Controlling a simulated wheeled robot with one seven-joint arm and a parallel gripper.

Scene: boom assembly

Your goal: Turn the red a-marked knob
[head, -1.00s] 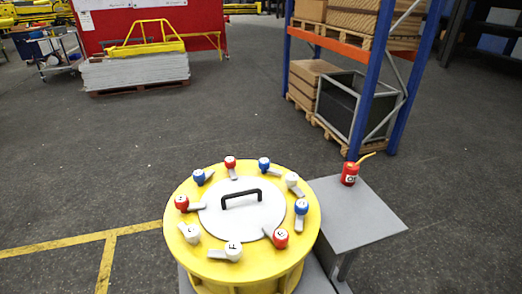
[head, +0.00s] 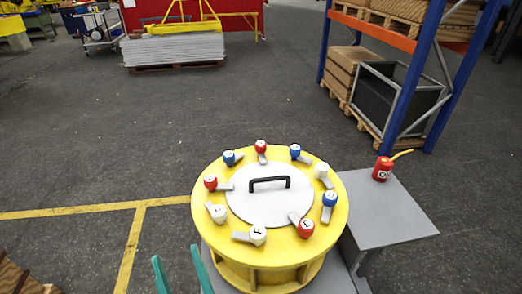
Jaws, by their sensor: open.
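Three red knobs with grey levers sit on the rim of a round yellow drum (head: 207,224): the far red knob (head: 261,147), the left red knob (head: 210,183) and the near-right red knob (head: 306,228). Their marks are too small to read surely, so I cannot tell which is marked a. My gripper (head: 181,268) shows as two teal fingers at the bottom edge, left of and in front of the drum. The fingers are apart with nothing visible between them. The gripper touches no knob.
Blue knobs (head: 329,199) and white knobs (head: 258,235) share the rim. A grey lid (head: 270,208) with a black handle (head: 270,180) fills the middle. A grey side table (head: 390,210) holds a red oil can (head: 382,170). A blue-orange rack (head: 408,90) stands behind.

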